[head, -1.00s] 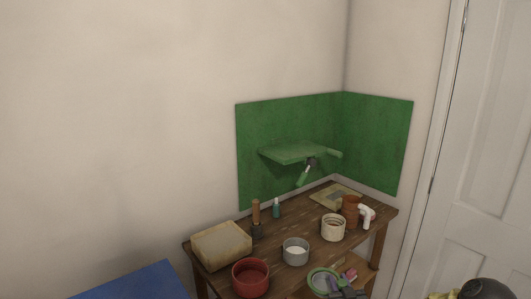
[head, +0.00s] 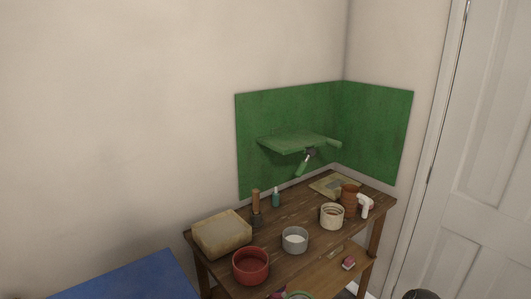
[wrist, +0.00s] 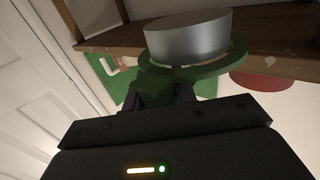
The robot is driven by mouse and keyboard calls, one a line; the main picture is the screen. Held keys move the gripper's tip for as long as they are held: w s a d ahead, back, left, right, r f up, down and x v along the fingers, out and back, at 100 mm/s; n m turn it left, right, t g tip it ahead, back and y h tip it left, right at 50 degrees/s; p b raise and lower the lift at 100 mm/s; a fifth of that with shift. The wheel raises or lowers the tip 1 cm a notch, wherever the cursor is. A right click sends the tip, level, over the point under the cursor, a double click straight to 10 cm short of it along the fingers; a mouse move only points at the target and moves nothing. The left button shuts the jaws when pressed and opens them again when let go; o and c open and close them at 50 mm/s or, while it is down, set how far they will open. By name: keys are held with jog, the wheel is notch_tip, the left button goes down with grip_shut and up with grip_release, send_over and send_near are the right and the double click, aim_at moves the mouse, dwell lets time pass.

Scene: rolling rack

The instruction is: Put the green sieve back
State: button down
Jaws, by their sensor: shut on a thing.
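My gripper (wrist: 167,92) is shut on the green sieve (wrist: 238,55) in the wrist view, its dark fingers around the green handle part. The sieve has a green rim and a silver-grey round body, and is close in front of the camera. Wood of the rack shows right behind it; I cannot tell whether they touch. In the head view only a sliver of what looks like its green rim (head: 297,295) shows at the bottom edge, and the gripper is not seen there.
The wooden rack (head: 290,262) carries a beige block (head: 222,233), red pot (head: 251,265), grey pot (head: 294,240), cream pot (head: 332,216), brown pot (head: 349,200) and white spray head (head: 364,205). A pink object (head: 348,263) lies on the lower shelf. Green panels (head: 375,130) line the corner.

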jog(key=s, duration=0.1)
jog(key=s+r, duration=0.1)
jog(key=s, duration=0.1)
jog(key=shift+s+a+r, duration=0.1)
jog(key=shift+s+r, duration=0.15)
jog(key=shift+r, duration=0.15)
jog(key=shift+s+r, duration=0.1)
jog(key=shift+s, duration=0.15)
jog(key=s+f, duration=0.4)
jog(key=f, duration=0.1)
jog(key=shift+s+f, duration=0.15)
jog(key=shift+f, duration=0.1)
dwell(0.6)
jog(key=shift+d, duration=0.2)
dwell(0.8)
